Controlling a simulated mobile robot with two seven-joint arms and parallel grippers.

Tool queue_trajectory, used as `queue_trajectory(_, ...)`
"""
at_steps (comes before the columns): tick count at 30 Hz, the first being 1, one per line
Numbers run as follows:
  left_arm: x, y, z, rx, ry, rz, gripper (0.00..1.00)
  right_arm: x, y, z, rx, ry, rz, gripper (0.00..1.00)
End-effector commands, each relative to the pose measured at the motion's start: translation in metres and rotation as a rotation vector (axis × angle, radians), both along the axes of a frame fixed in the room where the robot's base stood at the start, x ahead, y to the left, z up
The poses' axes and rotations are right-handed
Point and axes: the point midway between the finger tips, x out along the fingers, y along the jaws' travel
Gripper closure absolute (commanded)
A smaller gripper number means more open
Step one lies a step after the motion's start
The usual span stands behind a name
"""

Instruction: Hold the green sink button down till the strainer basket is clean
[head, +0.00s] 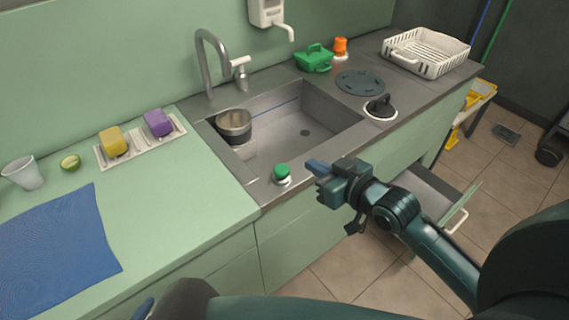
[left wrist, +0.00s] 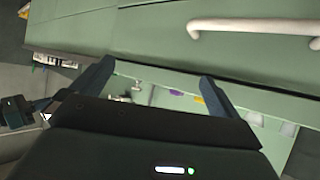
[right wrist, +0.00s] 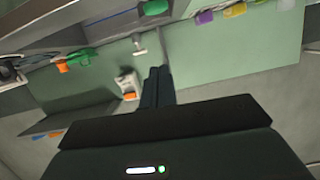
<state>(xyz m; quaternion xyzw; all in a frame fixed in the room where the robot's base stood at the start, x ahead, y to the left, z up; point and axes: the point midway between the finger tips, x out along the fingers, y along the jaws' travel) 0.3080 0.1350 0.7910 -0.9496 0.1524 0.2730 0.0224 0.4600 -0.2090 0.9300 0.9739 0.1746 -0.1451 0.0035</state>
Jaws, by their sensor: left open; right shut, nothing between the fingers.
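The green button (head: 282,172) sits on a white base on the sink's front rim, and its green top also shows at the upper edge of the right wrist view (right wrist: 155,7). The metal strainer basket (head: 234,128) hangs at the left end of the sink (head: 290,150); its inside looks brownish, but I cannot tell how dirty it is. My right gripper (head: 316,166) is shut and empty, just right of the button and apart from it. My left gripper (left wrist: 155,85) is open and empty in front of the green cabinet fronts; it is mostly out of the head view.
A faucet (head: 212,60) stands behind the sink. A sponge tray (head: 140,143), a cup (head: 22,173) and a blue cloth (head: 58,245) lie left. An open drawer (head: 432,190) juts out below.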

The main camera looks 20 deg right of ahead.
Motion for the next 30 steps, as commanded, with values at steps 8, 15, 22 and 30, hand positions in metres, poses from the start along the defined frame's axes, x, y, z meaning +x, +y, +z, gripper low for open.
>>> queue_trajectory(8,-0.002,-0.001,-0.001,-0.001,0.004,-0.001,0.00,0.002,0.001,-0.001,0.000,0.000,-0.001,1.00)
queue_trajectory(15,-0.003,0.000,-0.002,0.001,0.009,-0.001,0.00,0.033,0.012,-0.010,0.001,-0.002,-0.001,1.00)
queue_trajectory(22,-0.004,0.001,-0.005,0.005,0.015,0.001,0.00,0.078,0.029,-0.024,0.001,-0.002,-0.001,1.00)
queue_trajectory(30,-0.003,0.001,-0.006,0.005,0.014,0.002,0.00,0.088,0.035,-0.059,-0.002,0.003,0.000,1.00)
